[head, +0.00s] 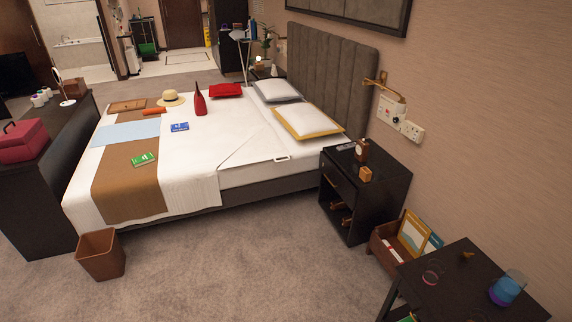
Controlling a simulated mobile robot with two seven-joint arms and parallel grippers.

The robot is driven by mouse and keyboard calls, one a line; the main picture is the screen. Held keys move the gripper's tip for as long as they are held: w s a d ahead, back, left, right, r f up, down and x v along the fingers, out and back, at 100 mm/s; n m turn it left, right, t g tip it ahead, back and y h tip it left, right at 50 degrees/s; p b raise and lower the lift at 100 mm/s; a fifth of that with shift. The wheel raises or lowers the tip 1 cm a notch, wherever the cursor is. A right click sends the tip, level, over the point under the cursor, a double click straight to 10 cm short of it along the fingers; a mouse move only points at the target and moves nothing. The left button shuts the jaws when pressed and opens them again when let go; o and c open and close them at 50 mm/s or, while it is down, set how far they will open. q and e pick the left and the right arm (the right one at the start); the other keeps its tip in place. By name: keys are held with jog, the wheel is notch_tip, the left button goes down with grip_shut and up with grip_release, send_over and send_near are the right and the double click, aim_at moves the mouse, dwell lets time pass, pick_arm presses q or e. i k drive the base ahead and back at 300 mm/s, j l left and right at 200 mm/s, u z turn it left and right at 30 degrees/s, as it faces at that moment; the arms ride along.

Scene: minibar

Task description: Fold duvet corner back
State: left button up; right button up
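The white duvet (188,174) covers most of the bed and hangs over its near side. Towards the headboard, a diagonal edge runs across the white bedding from the near side up towards the pillows. A white triangular area (258,146) lies beside this edge, with a small pale outlined piece (282,158) at its near edge. I cannot tell whether this area is a duvet flap or the sheet. Neither of my grippers is in view.
Pillows (308,120) lie by the headboard (335,75). A brown runner (128,190), red bottle (200,104), straw hat (171,98) and booklets (144,159) are on the bed. A black nightstand (365,192) stands close by. The carpet (235,250) in front is clear beyond the bin (101,257).

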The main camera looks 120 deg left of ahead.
aim_at(266, 145)
jog(key=u, duration=4.35)
jog(key=i+u, duration=0.1)
jog(key=i, duration=1.6)
jog(key=i+u, duration=0.15)
jog(key=i, duration=1.55)
